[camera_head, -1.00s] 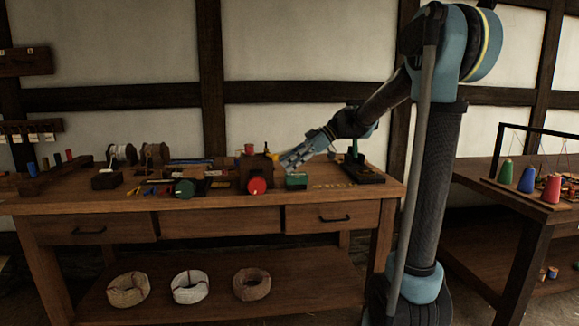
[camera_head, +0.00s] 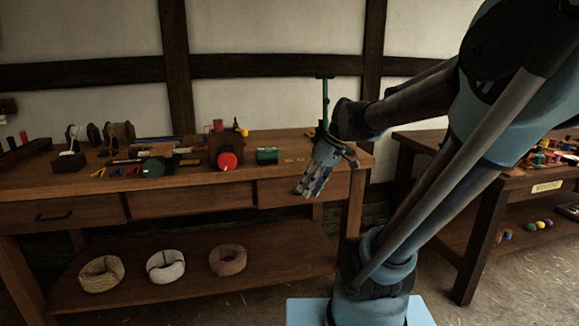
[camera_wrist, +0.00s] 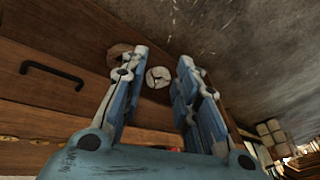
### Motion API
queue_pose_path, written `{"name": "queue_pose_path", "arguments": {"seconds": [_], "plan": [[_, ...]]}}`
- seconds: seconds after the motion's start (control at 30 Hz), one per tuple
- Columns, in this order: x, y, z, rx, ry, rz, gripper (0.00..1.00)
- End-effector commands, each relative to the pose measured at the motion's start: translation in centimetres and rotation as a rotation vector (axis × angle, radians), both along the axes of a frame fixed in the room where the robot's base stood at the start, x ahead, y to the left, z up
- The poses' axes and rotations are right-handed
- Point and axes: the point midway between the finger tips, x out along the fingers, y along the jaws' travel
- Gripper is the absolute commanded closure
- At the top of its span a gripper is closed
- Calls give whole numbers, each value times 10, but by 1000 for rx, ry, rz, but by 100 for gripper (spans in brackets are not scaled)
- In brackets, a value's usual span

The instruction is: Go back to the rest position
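My gripper (camera_head: 318,172) hangs in front of the right end of the wooden workbench (camera_head: 200,182), its fingers pointing down and toward the bench front. In the wrist view my gripper (camera_wrist: 155,95) shows two blue and white fingers set apart, with nothing between them. Beyond the fingers lie a drawer front and, lower down, rope coils. My arm reaches in from the right side of the head view.
On the bench top are a red disc (camera_head: 227,161), a green box (camera_head: 267,155) and several small tools. Rope coils (camera_head: 165,265) lie on the lower shelf. A second table (camera_head: 520,190) with coloured items stands at the right.

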Motion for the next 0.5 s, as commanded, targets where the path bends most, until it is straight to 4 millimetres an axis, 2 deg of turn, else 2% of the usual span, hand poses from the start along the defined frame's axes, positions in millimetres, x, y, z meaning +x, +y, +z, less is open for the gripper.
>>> {"name": "queue_pose_path", "arguments": {"seconds": [0.03, 0.2, 0.5], "plan": [[-11, -10, -10, -27, 10, -56, 72], [-43, -45, -42, -121, 38, -267, 72], [-90, -101, -96, -255, 44, -621, 72]]}}
